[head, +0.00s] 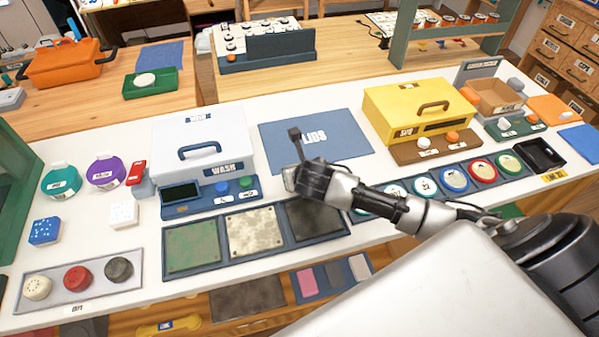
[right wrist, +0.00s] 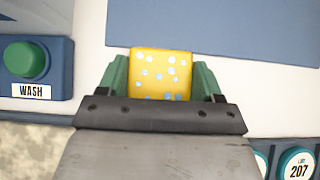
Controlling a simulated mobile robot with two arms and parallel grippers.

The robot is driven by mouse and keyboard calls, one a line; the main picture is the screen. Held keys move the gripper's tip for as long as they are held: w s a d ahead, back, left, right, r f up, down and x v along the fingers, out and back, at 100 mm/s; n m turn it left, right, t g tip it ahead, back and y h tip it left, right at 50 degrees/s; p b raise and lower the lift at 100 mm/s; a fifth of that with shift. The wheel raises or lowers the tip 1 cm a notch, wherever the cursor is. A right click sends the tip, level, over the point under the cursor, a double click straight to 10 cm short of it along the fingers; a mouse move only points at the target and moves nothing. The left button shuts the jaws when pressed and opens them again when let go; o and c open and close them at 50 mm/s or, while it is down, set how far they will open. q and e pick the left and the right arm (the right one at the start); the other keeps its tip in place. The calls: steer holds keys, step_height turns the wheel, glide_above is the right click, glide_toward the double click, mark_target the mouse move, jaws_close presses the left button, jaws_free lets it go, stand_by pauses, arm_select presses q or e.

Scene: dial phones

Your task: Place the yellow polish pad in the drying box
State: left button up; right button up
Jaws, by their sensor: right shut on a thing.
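The yellow polish pad (right wrist: 161,75), with pale blue spots, sits between the green fingers of my right gripper (right wrist: 161,82). The gripper is shut on it. In the head view my right gripper (head: 291,178) is over the white counter, between the white wash box and the blue mat, and I cannot make out the pad there. A yellow box (head: 405,101) with a brown handle and a closed lid stands to the right of the gripper, apart from it. Its front label is hard to read, so I cannot confirm it is the drying box. My left gripper is not in view.
The white wash box (head: 200,145) has buttons in front; its green button (right wrist: 25,60) shows in the wrist view. A tray of square panels (head: 255,232) and a row of round lids (head: 454,179) line the front.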

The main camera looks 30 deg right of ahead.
steer(key=shift+f, duration=0.1)
steer(key=o, duration=1)
